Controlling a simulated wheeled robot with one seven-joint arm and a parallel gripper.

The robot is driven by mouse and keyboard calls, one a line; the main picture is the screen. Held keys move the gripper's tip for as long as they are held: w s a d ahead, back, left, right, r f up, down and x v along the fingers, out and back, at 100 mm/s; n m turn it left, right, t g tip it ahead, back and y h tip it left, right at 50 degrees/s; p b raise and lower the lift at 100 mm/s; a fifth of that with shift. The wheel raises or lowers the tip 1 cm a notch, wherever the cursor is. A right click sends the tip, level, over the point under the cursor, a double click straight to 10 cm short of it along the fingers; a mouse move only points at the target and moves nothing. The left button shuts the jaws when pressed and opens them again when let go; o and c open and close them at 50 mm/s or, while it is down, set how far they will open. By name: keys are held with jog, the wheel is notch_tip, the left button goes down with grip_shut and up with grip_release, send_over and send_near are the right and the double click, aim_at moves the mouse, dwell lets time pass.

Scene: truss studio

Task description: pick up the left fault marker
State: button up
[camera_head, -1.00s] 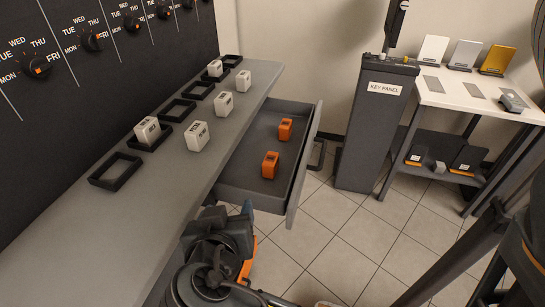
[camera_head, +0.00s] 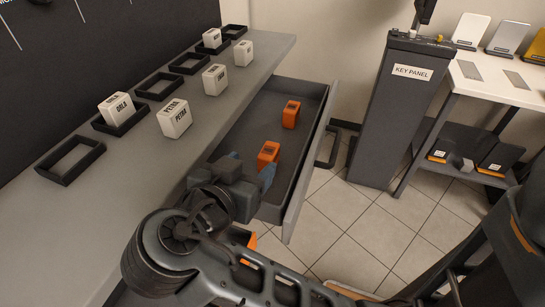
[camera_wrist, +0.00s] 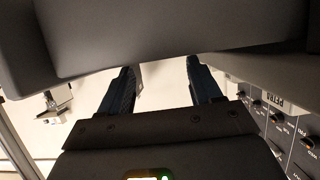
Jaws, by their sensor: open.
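Two orange blocks, which I take as the fault markers, stand in the open grey drawer (camera_head: 239,143). The left marker (camera_head: 268,154) is the nearer one. The right marker (camera_head: 291,114) stands farther back. My gripper (camera_head: 251,167) is open and empty, over the near part of the drawer, just in front of the left marker; it partly hides that marker's lower part in the head view. Whether it touches the marker cannot be told. In the wrist view, the two dark fingers (camera_wrist: 162,80) are spread apart with no marker visible between them.
The grey counter (camera_head: 150,195) left of the drawer holds black frames and white name blocks, one a PETRA block (camera_head: 174,118). The drawer front (camera_head: 312,160) stands up on the right. A KEY PANEL pedestal (camera_head: 390,130) and white table (camera_head: 480,90) are beyond, with tiled floor between.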

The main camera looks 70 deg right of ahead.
aim_at(269, 149)
jog(key=shift+s+p+x, duration=0.2)
jog(key=shift+p+x, duration=0.25)
jog(key=shift+x, duration=3.4)
jog(key=shift+r, duration=0.1)
jog(key=c, duration=1)
jog(key=shift+c, duration=0.2)
jog(key=shift+r, duration=0.1)
notch_tip(269, 149, up, 4)
jog(key=shift+f, duration=0.2)
jog(key=shift+s+d+r+p, duration=0.7)
jog(key=shift+s+d+r, duration=0.55)
jog(key=shift+d, duration=0.25)
jog(key=shift+s+d+r+p, duration=0.75)
jog(key=shift+s+d+r, duration=0.4)
jog(key=shift+s+d, duration=0.25)
jog(key=shift+s+d+r+p, duration=0.7)
jog(key=shift+s+d+r, duration=0.5)
jog(key=shift+d, duration=0.35)
